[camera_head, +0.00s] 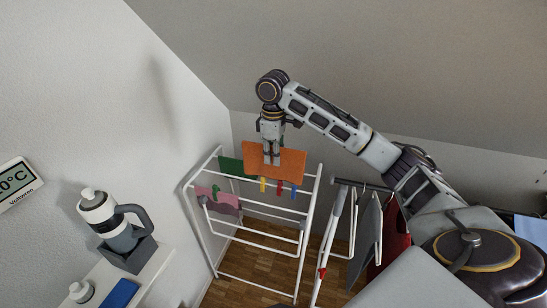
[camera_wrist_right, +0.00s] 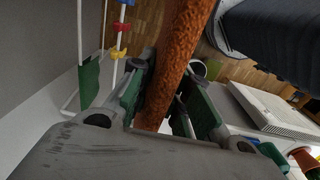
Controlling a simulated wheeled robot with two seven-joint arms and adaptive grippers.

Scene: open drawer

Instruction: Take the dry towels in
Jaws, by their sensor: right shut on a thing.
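My right gripper (camera_head: 272,160) is shut on an orange towel (camera_head: 291,164) above the white drying rack (camera_head: 313,215). In the right wrist view the orange towel (camera_wrist_right: 184,45) runs between the fingers of this gripper (camera_wrist_right: 163,85). I cannot tell whether the towel still touches the rack. A green towel (camera_head: 230,166) hangs on the rack to its left, and it also shows in the right wrist view (camera_wrist_right: 89,84). A pink towel (camera_head: 222,203) hangs lower at the rack's left. My left gripper is not in view.
Another rack to the right holds a grey cloth (camera_head: 366,236) and a red cloth (camera_head: 395,236). A bottle (camera_head: 103,214) stands on a white ledge at left. Walls close in behind.

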